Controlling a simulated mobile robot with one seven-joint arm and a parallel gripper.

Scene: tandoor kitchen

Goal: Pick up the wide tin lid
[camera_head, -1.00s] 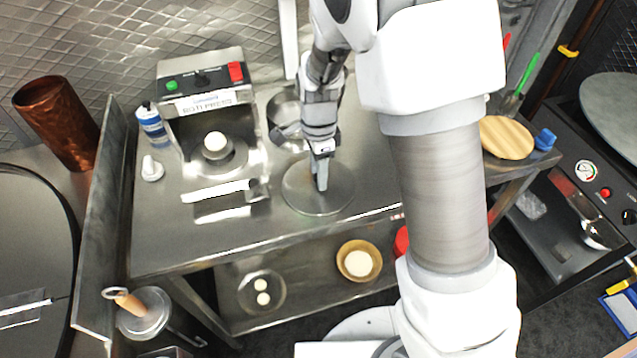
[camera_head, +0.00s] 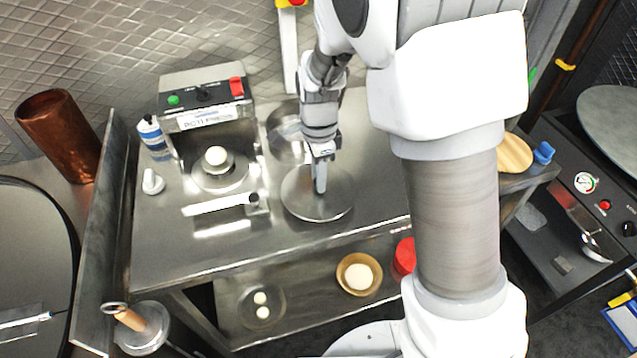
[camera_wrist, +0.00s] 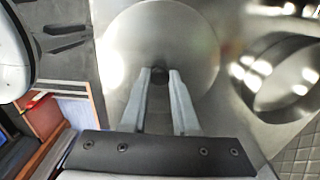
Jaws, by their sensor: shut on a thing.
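The wide tin lid (camera_head: 302,201) is a flat, round, grey metal disc at the front middle of the steel table in the head view. It also shows in the wrist view (camera_wrist: 185,32), with a small dark knob (camera_wrist: 155,69) at its middle. My gripper (camera_head: 320,188) points down over the lid's middle. In the wrist view my gripper's two fingers (camera_wrist: 160,76) are close together at the knob, shut on it. The fingers partly hide the knob. I cannot tell whether the lid touches the table or is slightly above it.
A steel bowl (camera_head: 283,128) stands just behind the lid. The roti press (camera_head: 205,115), with a dough ball on it, stands to the left. A wooden board (camera_head: 514,152) lies at the right end. A wooden bowl (camera_head: 345,283) stands on the lower shelf. Bare tabletop (camera_head: 165,240) lies front left.

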